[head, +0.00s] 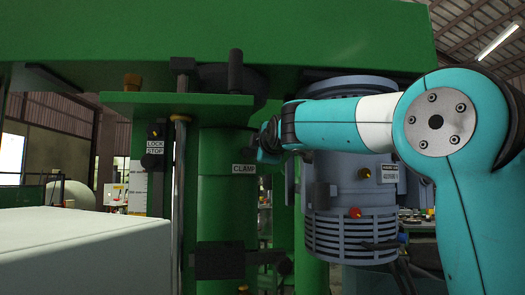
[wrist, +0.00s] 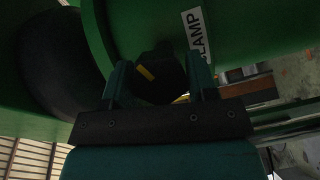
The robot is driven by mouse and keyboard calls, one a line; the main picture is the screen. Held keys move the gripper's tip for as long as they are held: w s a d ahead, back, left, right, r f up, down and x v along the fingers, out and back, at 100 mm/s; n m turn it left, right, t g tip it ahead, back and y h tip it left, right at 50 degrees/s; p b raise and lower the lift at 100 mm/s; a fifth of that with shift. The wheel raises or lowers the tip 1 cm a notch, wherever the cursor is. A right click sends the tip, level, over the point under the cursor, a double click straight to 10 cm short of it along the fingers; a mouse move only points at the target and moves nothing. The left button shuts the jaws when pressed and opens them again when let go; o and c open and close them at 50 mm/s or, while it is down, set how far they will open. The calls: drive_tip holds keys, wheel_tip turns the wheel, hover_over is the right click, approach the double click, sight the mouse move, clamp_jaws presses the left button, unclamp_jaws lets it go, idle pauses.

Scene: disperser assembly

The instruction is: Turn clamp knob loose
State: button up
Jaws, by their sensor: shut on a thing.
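The clamp knob (wrist: 163,82) is black with a yellow mark on its face, and it sits on the green column beside the CLAMP label (wrist: 197,33). My gripper (wrist: 157,76) has one finger on each side of the knob and is shut on it. In the head view my gripper (head: 268,143) reaches in from the right to the side of the green column (head: 222,205), just above and right of the CLAMP label. There the knob is hard to make out against the dark gripper.
A grey-blue motor (head: 350,205) stands close behind my arm on the right. A green beam (head: 220,45) runs overhead. A black upright handle (head: 235,72) rises above the column. A LOCK STOP label (head: 154,148) and a pale box (head: 85,255) are at left.

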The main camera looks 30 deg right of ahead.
drive_tip(key=o, duration=0.9)
drive_tip(key=shift+s, duration=0.1)
drive_tip(key=b+v, duration=1)
drive_tip(key=v, duration=0.7)
drive_tip(key=shift+s+a+f, duration=0.1)
drive_tip(key=shift+s, duration=0.05)
drive_tip(key=shift+a, duration=0.1)
